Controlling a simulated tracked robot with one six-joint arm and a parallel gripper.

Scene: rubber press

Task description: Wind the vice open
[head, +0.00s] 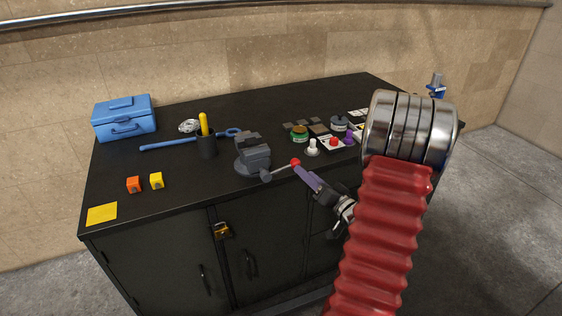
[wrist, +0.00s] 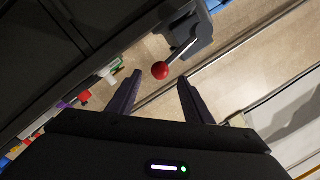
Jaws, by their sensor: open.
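The grey vice (head: 253,152) stands at the front edge of the dark bench; its body also shows at the top of the wrist view (wrist: 188,30). Its handle points right in the head view and ends in a red ball (head: 295,162). In the wrist view the red ball (wrist: 160,70) lies just ahead of the opening between my fingertips. My gripper (head: 302,172) has purple fingers and is at the ball in the head view. In the wrist view my gripper (wrist: 158,82) is open, fingers spread, with nothing clamped. Whether a finger touches the ball I cannot tell.

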